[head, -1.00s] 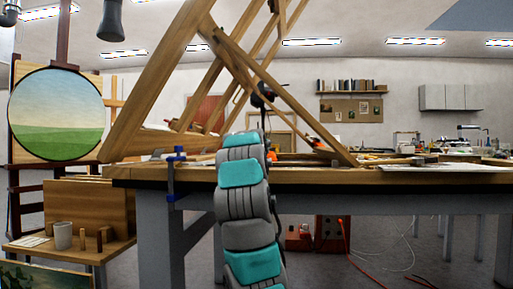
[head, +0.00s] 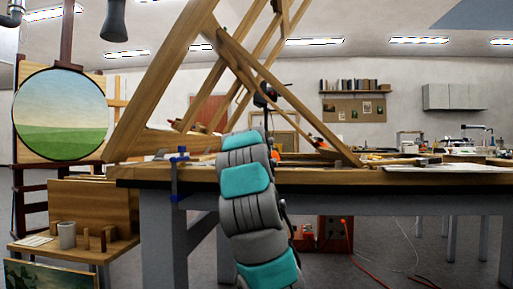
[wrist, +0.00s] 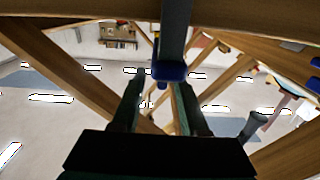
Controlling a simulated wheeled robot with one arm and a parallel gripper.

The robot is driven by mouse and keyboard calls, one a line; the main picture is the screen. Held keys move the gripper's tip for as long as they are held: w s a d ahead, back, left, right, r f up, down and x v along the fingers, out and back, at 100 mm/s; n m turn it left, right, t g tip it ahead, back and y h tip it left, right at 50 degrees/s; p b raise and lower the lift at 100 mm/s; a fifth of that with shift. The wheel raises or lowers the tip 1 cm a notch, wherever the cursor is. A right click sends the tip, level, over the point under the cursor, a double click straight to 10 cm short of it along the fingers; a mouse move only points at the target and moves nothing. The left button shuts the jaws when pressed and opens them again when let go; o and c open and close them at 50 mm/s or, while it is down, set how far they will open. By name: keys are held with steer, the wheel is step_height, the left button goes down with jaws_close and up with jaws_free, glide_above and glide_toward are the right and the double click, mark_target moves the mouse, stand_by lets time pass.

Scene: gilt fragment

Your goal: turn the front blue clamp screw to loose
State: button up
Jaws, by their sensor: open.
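A blue clamp (head: 179,158) with a dark bar sits at the front left edge of the wooden workbench (head: 330,176), and its lower blue part shows below the edge. In the wrist view a blue clamp part (wrist: 168,73) hangs on a grey bar near the fingertips, nearer the right finger. I cannot tell whether it touches a finger. My gripper (wrist: 158,83) is open, with its two dark fingers apart and nothing visibly held. In the head view my gripper is hidden behind my own arm.
A large wooden frame (head: 160,75) leans over the bench. More blue parts (wrist: 315,72) show at the right edge of the wrist view. A small side table (head: 80,248) with a mug (head: 67,235) stands left. A red box (head: 334,232) and orange cable lie under the bench.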

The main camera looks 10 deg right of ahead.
steer(key=shift+s+a+f, duration=0.1)
steer(key=shift+s+a, duration=0.05)
steer(key=shift+s, duration=0.4)
steer(key=shift+s+a+r, duration=0.15)
steer(key=shift+s+r, duration=0.05)
steer(key=shift+s, duration=0.45)
steer(key=shift+s+a+f, duration=0.2)
steer(key=shift+s+a, duration=0.15)
steer(key=shift+s, duration=0.25)
